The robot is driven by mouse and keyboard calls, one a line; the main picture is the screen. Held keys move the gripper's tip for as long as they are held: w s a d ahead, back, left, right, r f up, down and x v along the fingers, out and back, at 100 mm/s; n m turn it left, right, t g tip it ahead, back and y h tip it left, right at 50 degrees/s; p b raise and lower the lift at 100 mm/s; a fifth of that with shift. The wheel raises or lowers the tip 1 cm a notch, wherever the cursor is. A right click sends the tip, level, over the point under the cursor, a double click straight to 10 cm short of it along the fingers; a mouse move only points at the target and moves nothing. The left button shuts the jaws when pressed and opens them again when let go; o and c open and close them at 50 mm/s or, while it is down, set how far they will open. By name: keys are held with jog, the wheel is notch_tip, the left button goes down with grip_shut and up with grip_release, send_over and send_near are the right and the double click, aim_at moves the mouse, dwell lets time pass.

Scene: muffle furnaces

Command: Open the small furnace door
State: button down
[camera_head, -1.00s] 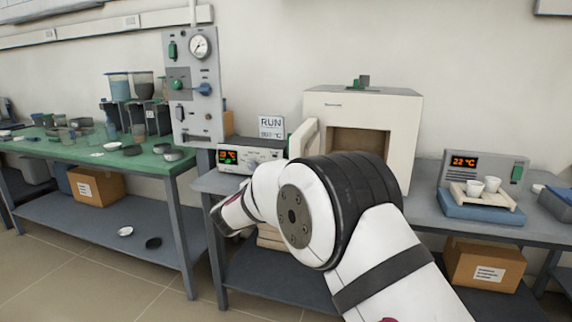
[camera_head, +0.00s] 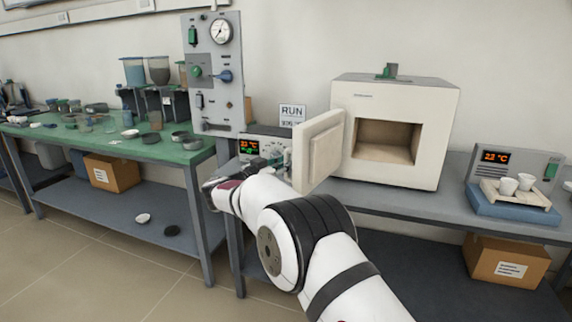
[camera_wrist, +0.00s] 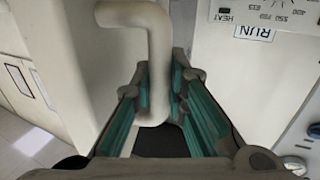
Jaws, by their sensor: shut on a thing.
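The small furnace (camera_head: 395,180) is a cream box on the right-hand bench, with its square chamber in plain view. Its door (camera_head: 320,150) stands swung out to the left of the opening, well open. In the wrist view the pale bent door handle (camera_wrist: 158,60) runs down between the two fingers of my gripper (camera_wrist: 160,115), which is shut on it. The door's face (camera_wrist: 70,60) fills the left of that view. In the head view my gripper is mostly hidden behind my arm, near the door's outer side.
A controller (camera_head: 262,146) with a lit display stands left of the door, close to my gripper. A gauge panel (camera_head: 212,75) rises behind. At right are a second controller (camera_head: 515,165) and a tray with white crucibles (camera_head: 517,187). A green bench (camera_head: 100,143) holds dishes.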

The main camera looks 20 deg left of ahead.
jog(key=shift+w+d+r, duration=0.1)
jog(key=c, duration=1.6)
grip_release()
jog(key=shift+o, duration=0.2)
jog(key=v, duration=1.2)
